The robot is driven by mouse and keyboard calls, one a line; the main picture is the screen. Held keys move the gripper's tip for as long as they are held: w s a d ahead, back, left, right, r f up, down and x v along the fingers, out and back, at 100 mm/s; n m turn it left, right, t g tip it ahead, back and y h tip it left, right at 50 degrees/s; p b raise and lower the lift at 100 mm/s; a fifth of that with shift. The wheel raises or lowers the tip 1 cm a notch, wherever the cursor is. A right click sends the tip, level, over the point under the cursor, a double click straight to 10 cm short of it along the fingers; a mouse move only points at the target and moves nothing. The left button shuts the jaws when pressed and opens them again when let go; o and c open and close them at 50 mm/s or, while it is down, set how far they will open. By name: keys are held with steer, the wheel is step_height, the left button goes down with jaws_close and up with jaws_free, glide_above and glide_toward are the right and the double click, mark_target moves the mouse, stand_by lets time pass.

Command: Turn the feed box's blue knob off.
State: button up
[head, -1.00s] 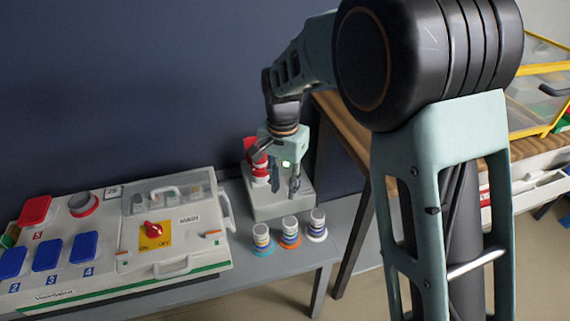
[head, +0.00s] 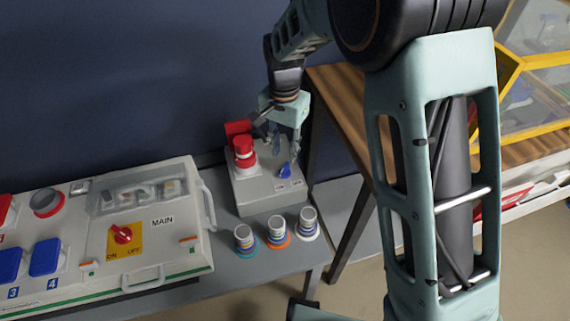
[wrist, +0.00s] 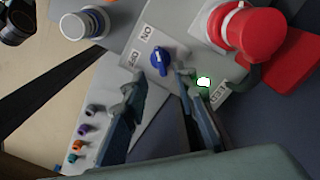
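The feed box (head: 262,199) is a light grey box at the right end of the grey bench. Its blue knob (head: 285,170) sits on the top, with ON and OFF labels close by. In the wrist view the knob (wrist: 160,60) lies just beyond and between my fingertips, with a small pale mark on it. I cannot tell surely which label it points to. My gripper (head: 286,151) hangs over the box, pointing down. In the wrist view its two fingers (wrist: 157,80) are apart, with nothing between them, and appear clear of the knob.
A red plug (head: 244,148) with a raised red lid stands beside the knob. Three ringed plugs (head: 278,229) stand before the box. The MAIN box (head: 180,248), with a red switch (head: 122,235), is on the left. A wooden table (head: 342,100) borders the right.

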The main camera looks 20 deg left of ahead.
mark_target(285, 167)
step_height(285, 167, down, 6)
steer(key=shift+f+b, duration=0.2)
steer(key=shift+b, duration=0.4)
steer(key=shift+c, duration=0.2)
steer(key=shift+w, duration=0.1)
jaws_close()
